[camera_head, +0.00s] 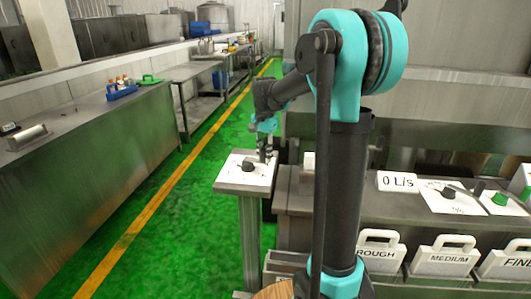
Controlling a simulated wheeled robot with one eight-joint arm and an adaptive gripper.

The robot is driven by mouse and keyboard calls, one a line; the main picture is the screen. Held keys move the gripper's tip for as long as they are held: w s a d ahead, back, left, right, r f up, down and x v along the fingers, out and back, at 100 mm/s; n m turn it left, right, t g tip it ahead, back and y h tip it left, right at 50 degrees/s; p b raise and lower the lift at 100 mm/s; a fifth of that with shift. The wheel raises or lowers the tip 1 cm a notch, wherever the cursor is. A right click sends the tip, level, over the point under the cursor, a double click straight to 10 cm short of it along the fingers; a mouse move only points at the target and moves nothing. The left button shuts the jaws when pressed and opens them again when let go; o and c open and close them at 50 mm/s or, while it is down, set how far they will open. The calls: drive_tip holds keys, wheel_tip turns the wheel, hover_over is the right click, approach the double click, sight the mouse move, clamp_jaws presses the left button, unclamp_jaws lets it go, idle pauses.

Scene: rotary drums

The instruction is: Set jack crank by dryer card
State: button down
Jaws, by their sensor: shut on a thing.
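A white plate (233,177) with dark markings tops a metal pedestal left of my arm. The jack crank, with a dark hub (249,167), sits on this plate. My gripper (263,154) is over the right part of the plate, small and dark in this view. It is shut on the crank's handle, beside the hub. The fingers hide most of the handle, and the crank's exact angle is hard to read. A white card (398,181) reading "0 L/s" stands on the machine ledge at right. I cannot tell whether it is the dryer card.
A black knob (449,192) and a green knob (499,199) sit on plates at right. A steel bench (90,140) stands at left. The green floor (175,205) between is clear.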

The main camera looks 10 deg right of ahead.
drive_tip(key=shift+s+a+m, duration=0.3)
drive_tip(key=shift+s+m, duration=0.1)
drive_tip(key=shift+m, duration=0.35)
drive_tip(key=shift+s+a+m, duration=0.3)
drive_tip(key=shift+s+m, duration=0.05)
drive_tip(key=shift+m, duration=0.4)
drive_tip(key=c, duration=1.3)
unclamp_jaws()
wheel_tip(320, 180, up, 12)
